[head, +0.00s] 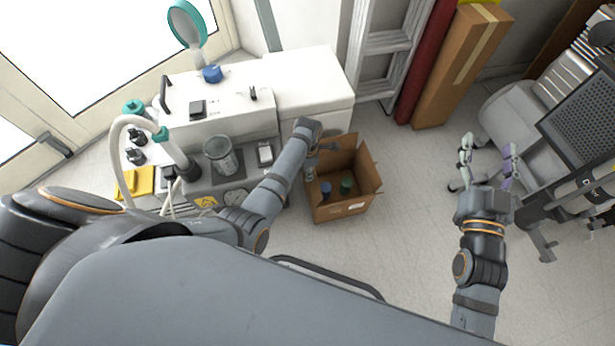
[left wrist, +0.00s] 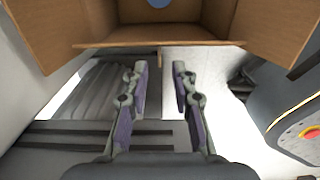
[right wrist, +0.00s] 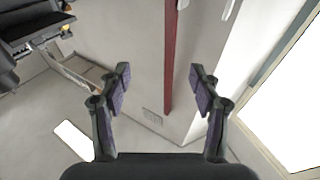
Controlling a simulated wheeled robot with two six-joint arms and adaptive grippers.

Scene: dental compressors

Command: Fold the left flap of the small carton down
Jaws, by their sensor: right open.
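The small open carton (head: 342,210) stands on the floor, right of the white compressor cabinet. Its far flap and right flap (head: 371,172) stand up and outward; its left side is partly hidden by my left arm. A blue-topped and a green-topped item are inside. My left gripper (head: 311,160) is at the carton's left side. In the left wrist view my left gripper (left wrist: 161,70) is open and empty, its fingertips just short of the carton's edge (left wrist: 160,43). My right gripper (head: 487,148) is open and empty, well right of the carton; the right wrist view shows it too (right wrist: 160,75).
The white cabinet (head: 315,90) stands close behind and left of the carton. A ladder (head: 385,50), a red roll and a tall brown box (head: 460,65) lean at the back. A grey chair (head: 520,120) is beyond my right gripper. Floor right of the carton is clear.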

